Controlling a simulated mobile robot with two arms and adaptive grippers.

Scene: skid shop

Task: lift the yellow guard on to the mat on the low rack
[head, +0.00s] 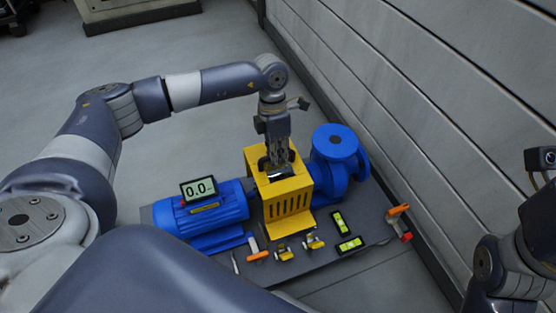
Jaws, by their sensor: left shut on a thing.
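The yellow guard (287,197), a box with slots in its front side, sits between the blue motor (215,216) and the blue pump (335,160) on a dark base plate. My left gripper (279,172) points down at the top of the guard and is shut on it. The fingertips are partly hidden at the guard's top. I cannot tell whether the guard is touching the base plate. My right arm shows at the right edge, but its fingers are not clear. No mat or low rack can be made out.
A small display (198,190) reading 0.0 is on the motor. Yellow-green levels (350,244), an orange-handled tool (398,210) and small brass fittings (313,241) lie along the plate's front. A panelled wall (430,90) rises close behind on the right.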

